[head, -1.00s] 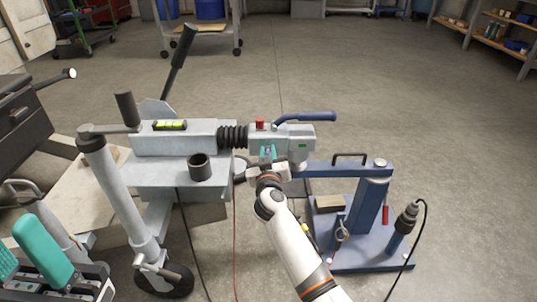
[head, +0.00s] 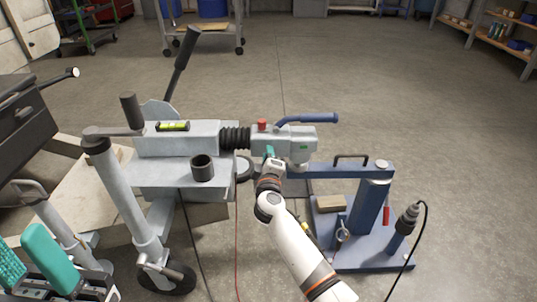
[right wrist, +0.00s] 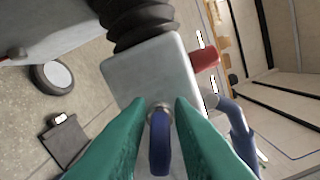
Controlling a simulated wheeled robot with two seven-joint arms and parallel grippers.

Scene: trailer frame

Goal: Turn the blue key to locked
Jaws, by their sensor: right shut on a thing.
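The blue key (right wrist: 160,148) sticks out of a round metal lock on the near face of the grey coupling head (right wrist: 155,75). My right gripper (right wrist: 160,118) is shut on the key, with a teal finger on each side of it. In the head view, my right gripper (head: 269,153) is at the near side of the coupling head (head: 283,143) and hides the key. Any lock markings are not readable. My left gripper (head: 25,262) is at the bottom left, its teal fingers apart and empty.
A red button (head: 262,125) and a blue handle (head: 307,118) top the coupling head. A black bellows (head: 235,138) joins it to the grey drawbar (head: 175,140). A blue stand (head: 345,172) is at the right. Open floor lies behind.

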